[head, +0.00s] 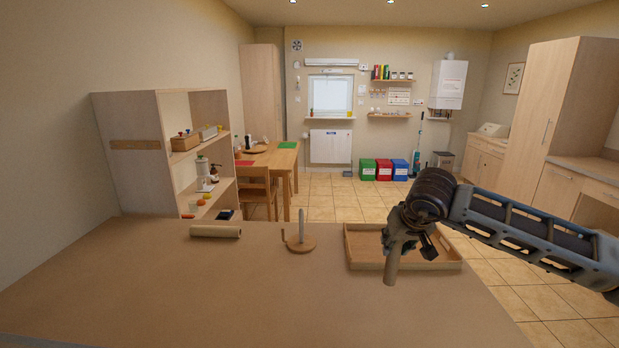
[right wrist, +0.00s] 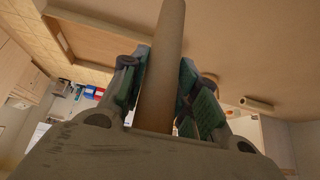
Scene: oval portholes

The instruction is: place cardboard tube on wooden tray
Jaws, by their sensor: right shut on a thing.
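My right gripper (head: 402,246) is shut on a brown cardboard tube (head: 391,269), which points down and tilts slightly. In the right wrist view the tube (right wrist: 163,75) runs between the two green-padded fingers (right wrist: 160,95). The wooden tray (head: 362,266) lies on the near table, at right of centre; its rim also shows at the upper left of the right wrist view (right wrist: 98,33). In the head view the tube overlaps the tray's front part; I cannot tell its height above it. The arm hides the tray's right back part. My left gripper is out of view.
A round wooden stand with an upright grey post (head: 301,242) stands left of the tray. A pale roll (head: 215,231) lies farther left. A shelf unit (head: 150,155) stands behind the table's left end. The table's front (head: 240,300) is clear.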

